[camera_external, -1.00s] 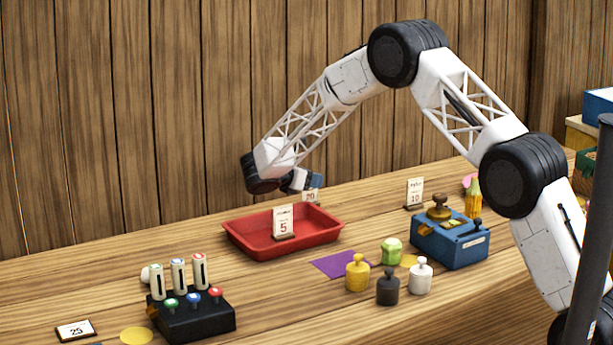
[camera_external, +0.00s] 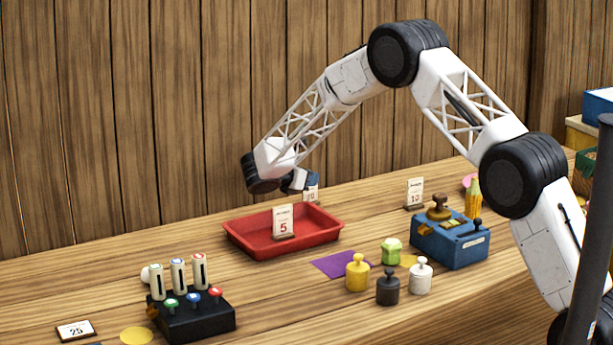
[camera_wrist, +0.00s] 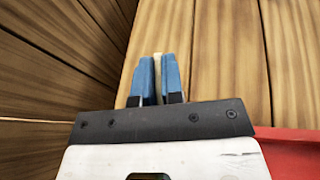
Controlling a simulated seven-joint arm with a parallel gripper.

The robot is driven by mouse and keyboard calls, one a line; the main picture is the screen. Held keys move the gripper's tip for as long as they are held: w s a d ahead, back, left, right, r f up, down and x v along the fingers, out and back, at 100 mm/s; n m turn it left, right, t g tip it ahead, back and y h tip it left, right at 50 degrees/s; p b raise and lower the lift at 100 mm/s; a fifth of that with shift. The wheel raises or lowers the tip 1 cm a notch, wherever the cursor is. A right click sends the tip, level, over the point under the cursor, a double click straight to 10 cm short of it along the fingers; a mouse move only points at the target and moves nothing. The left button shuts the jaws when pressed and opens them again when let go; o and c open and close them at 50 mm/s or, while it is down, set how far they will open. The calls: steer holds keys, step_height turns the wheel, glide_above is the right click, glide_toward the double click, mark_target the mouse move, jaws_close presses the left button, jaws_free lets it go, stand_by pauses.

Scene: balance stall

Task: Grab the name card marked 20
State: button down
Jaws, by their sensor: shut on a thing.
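The name card marked 20 (camera_external: 311,197) stands behind the red tray in the external view, its upper part and number mostly covered by my blue fingertips. My gripper (camera_external: 313,181) is shut on this card from above. In the wrist view my gripper (camera_wrist: 160,77) has its two blue fingers close together, with the card's thin cream edge (camera_wrist: 157,66) between them. The card looks upright and low at the counter; I cannot tell whether its base touches the wood.
The red tray (camera_external: 238,239) is just in front, with a card marked 5 (camera_external: 283,221) at its front. A card marked 10 (camera_external: 415,193) stands right, behind a blue box (camera_external: 450,243). Several weights, a black block (camera_external: 194,318) and a card marked 25 (camera_external: 76,330) are nearer. The plank wall is close behind.

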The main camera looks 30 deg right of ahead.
steer(key=shift+r, duration=0.1)
stand_by(0.3)
steer(key=shift+s+r, duration=0.2)
steer(key=shift+r, duration=0.45)
step_height(320, 180, up, 6)
steer(key=f, duration=0.1)
steer(key=s, duration=1.9)
steer(key=shift+s+r, duration=0.3)
steer(key=shift+r, duration=0.1)
